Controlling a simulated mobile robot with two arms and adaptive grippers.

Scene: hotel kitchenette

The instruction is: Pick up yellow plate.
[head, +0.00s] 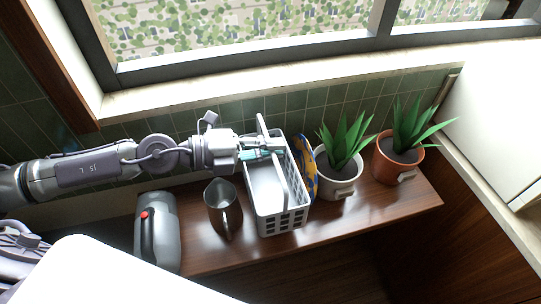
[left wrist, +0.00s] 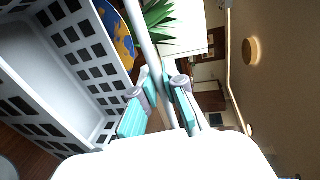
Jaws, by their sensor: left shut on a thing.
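The yellow plate (head: 304,167), patterned with blue, stands on edge just right of the white basket (head: 287,223), partly hidden by it. It also shows in the left wrist view (left wrist: 119,34), beyond the basket's slotted wall. My left gripper (head: 262,154) is over the basket's back part, apart from the plate. In the left wrist view its teal-padded fingers (left wrist: 160,105) are shut on a pale bar (left wrist: 148,45), which looks like the basket's handle. My right gripper is not in view.
A dark metal mug (head: 222,208) and a grey kettle (head: 158,232) with a red button stand left of the basket. Plants in a white pot (head: 337,182) and a terracotta pot (head: 398,168) stand right of the plate. The wooden counter's (head: 425,196) right end is clear.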

